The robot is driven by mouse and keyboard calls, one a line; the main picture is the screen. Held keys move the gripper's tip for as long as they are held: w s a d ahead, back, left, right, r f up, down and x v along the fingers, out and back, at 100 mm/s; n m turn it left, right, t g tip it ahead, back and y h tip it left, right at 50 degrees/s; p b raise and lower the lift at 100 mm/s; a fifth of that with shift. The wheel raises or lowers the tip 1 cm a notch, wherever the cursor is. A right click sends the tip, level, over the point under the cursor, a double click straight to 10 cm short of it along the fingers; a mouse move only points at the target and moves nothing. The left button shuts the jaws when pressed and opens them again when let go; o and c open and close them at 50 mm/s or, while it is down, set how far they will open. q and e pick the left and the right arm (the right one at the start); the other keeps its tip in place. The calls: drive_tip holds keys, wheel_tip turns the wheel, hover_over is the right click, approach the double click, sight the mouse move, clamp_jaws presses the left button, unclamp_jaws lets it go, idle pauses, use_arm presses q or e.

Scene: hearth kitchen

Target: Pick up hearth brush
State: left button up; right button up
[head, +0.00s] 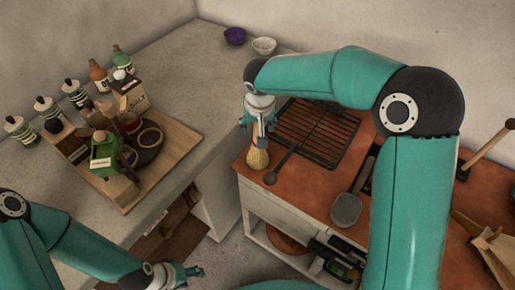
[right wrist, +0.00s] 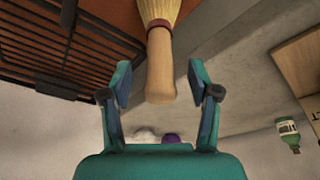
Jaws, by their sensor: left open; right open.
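The hearth brush has straw-coloured bristles (head: 258,158) and stands near the left corner of the red-brown countertop, its upper part hidden by my right gripper (head: 261,128). In the right wrist view the brush's pale wooden handle (right wrist: 159,68) points towards the palm, with its end between the two fingers of my right gripper (right wrist: 158,85). That gripper is open, with a gap visible on each side of the handle. My left gripper (head: 182,275) is open and empty at the bottom of the head view, away from the brush.
A dark long-handled utensil (head: 280,165) lies close right of the brush. A black grate (head: 318,130) and a grey shovel (head: 346,208) lie further right. A wooden board (head: 178,152) with jars sits on the grey counter at left. Two bowls (head: 235,36) (head: 264,46) stand at the back.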

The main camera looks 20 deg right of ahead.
drive_tip(key=shift+w+f, duration=0.1)
drive_tip(key=shift+f, duration=0.25)
drive_tip(key=c, duration=1.2)
clamp_jaws()
drive_tip(key=shift+r, duration=0.15)
